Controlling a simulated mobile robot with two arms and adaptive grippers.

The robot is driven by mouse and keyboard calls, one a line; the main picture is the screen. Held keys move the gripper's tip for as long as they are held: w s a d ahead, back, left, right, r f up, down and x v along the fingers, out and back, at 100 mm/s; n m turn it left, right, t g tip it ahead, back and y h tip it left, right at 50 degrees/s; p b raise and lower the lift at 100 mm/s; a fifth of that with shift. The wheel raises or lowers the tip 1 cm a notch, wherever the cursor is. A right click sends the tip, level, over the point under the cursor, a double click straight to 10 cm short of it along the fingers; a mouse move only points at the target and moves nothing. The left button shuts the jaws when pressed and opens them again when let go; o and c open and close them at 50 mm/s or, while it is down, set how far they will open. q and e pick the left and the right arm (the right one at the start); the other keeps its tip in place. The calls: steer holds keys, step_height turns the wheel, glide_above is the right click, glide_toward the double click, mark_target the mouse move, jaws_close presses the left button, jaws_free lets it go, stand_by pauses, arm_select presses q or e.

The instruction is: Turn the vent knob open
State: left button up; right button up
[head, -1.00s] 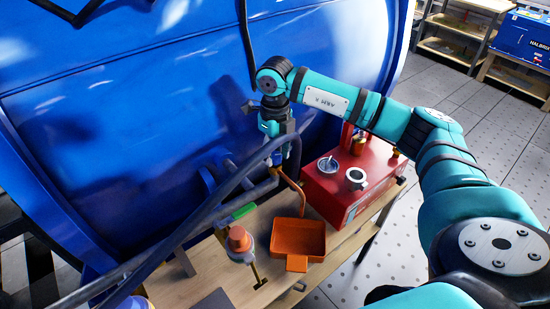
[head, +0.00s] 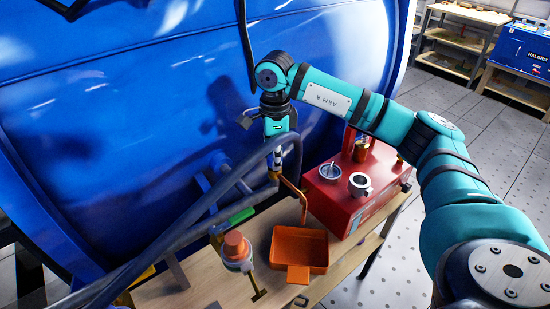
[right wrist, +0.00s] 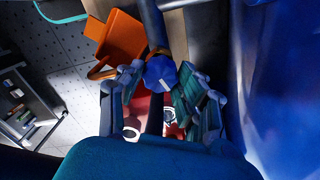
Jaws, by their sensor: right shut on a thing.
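The vent knob (right wrist: 160,73) is a blue, faceted knob with a white line across it. In the right wrist view it sits between the fingertips of my right gripper (right wrist: 156,84), which is shut on it. In the head view my right gripper (head: 284,158) points down in front of the blue tank, beside the grey pipes. There the knob is hidden by the gripper and the pipes, so I cannot tell how far it is turned. My left gripper is not in view.
Grey pipes (head: 205,205) cross close in front of the gripper. A copper tube (head: 295,195) runs down toward an orange tray (head: 298,247) on the wooden bench. A red box (head: 335,200) with cups stands to the right. The blue tank (head: 130,120) fills the left.

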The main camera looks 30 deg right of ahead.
steer(key=shift+n, duration=0.6)
steer(key=shift+r, duration=0.1)
steer(key=o, duration=1.1)
steer(key=shift+o, duration=0.2)
step_height(320, 180, up, 12)
stand_by(0.3)
